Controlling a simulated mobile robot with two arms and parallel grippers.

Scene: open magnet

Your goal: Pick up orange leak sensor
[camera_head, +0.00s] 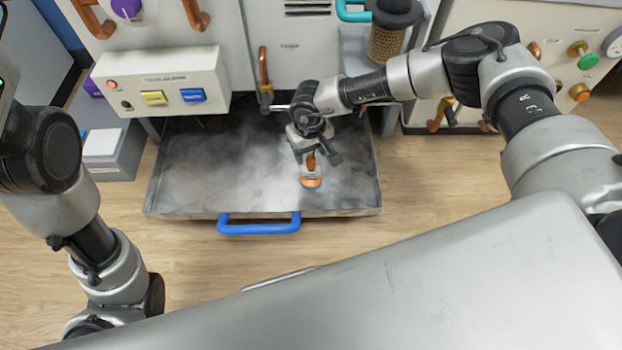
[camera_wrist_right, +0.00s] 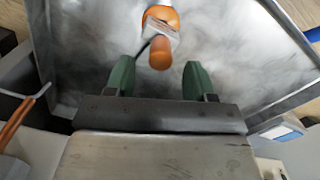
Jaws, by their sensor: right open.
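The orange leak sensor (camera_head: 311,180) sits in the metal tray (camera_head: 180,198), right of the tray's middle. It has an orange round base, a pale middle and an orange knob on top. My right gripper (camera_head: 312,160) is just above it in the head view and partly covers it. In the right wrist view the sensor (camera_wrist_right: 160,42) is beyond and between the two green fingertips of my right gripper (camera_wrist_right: 160,75). The fingers are apart, and neither visibly touches the knob. My left arm shows at the left of the head view, but its gripper is out of view.
The tray has raised walls and a blue handle (camera_head: 259,226) at its front. Behind it stand a cabinet and a control box (camera_head: 160,82) with yellow and blue buttons. A grey box (camera_head: 108,150) is left of the tray. Wooden floor is clear in front.

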